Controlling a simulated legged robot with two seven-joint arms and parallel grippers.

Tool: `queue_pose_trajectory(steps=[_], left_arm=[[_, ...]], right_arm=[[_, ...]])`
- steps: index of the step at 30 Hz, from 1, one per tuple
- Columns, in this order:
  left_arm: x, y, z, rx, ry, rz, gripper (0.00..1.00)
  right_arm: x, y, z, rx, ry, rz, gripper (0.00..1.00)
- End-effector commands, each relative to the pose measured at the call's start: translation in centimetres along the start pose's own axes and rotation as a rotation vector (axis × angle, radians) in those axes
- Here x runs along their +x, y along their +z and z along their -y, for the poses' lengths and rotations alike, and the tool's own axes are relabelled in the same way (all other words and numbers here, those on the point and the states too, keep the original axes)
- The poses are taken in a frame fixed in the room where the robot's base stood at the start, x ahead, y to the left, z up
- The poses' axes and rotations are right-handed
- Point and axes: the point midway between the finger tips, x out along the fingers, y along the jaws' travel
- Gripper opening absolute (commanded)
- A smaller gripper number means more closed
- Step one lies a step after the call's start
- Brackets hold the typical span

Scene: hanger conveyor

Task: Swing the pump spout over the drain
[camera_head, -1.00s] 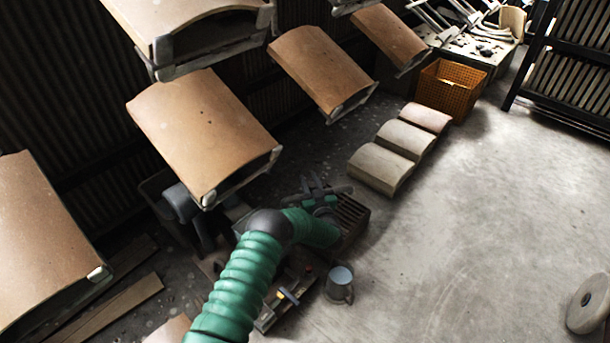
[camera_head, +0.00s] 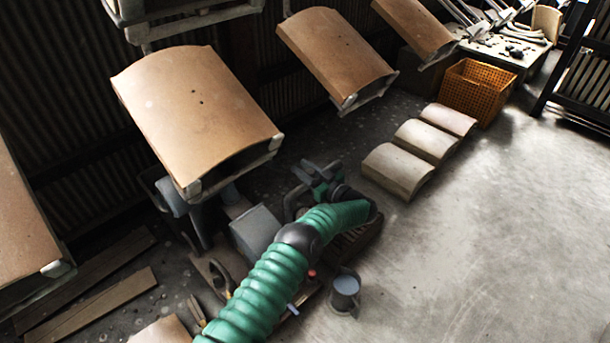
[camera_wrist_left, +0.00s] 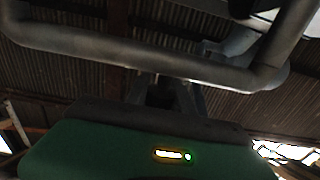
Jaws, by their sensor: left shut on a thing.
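My left gripper (camera_head: 318,182) is at the end of my green arm, beside the slatted drain (camera_head: 362,240), which my forearm partly covers. In the left wrist view a dark grey metal pipe, the pump spout (camera_wrist_left: 140,62), crosses the picture and bends at both sides. My left gripper (camera_wrist_left: 165,92) is shut on the middle of this pipe. In the head view the spout is hard to tell from the dark gripper parts. I cannot tell exactly where its outlet lies relative to the drain. My right gripper is out of view.
A grey bucket (camera_head: 345,292) stands just in front of the drain. Curved tiles (camera_head: 397,170) lie on the floor behind it, near an orange crate (camera_head: 478,92). Large tan tiles (camera_head: 197,108) hang overhead at left. The floor at right is clear.

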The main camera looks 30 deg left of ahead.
Motion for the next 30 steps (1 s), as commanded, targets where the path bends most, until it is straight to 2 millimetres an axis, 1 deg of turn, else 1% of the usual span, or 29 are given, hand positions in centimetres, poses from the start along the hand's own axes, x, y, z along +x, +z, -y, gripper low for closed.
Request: queue_pose_trajectory(steps=[11, 12, 16, 17, 26, 29, 30], left_arm=[[0.1, -0.3, -0.2, -0.002, 0.001, -0.002, 0.0], [0.1, -0.3, -0.2, -0.002, 0.001, -0.002, 0.31], [0.1, -0.2, -0.1, -0.002, 0.0, -0.002, 0.48], [0.1, -0.2, -0.1, -0.001, 0.0, -0.002, 0.5], [0.0, -0.2, -0.1, 0.0, -0.002, -0.001, 0.5], [-1.0, -0.4, -0.1, 0.0, 0.0, 0.0, 0.5], [-1.8, -0.5, -0.2, 0.0, 0.002, 0.0, 0.5]], right_arm=[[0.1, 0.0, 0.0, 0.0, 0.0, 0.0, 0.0], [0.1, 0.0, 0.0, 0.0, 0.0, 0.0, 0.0], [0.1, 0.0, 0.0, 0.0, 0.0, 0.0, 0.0], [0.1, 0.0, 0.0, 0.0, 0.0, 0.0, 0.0], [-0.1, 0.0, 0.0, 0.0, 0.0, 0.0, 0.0], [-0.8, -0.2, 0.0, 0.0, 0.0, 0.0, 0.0], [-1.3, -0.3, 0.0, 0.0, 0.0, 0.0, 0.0]])
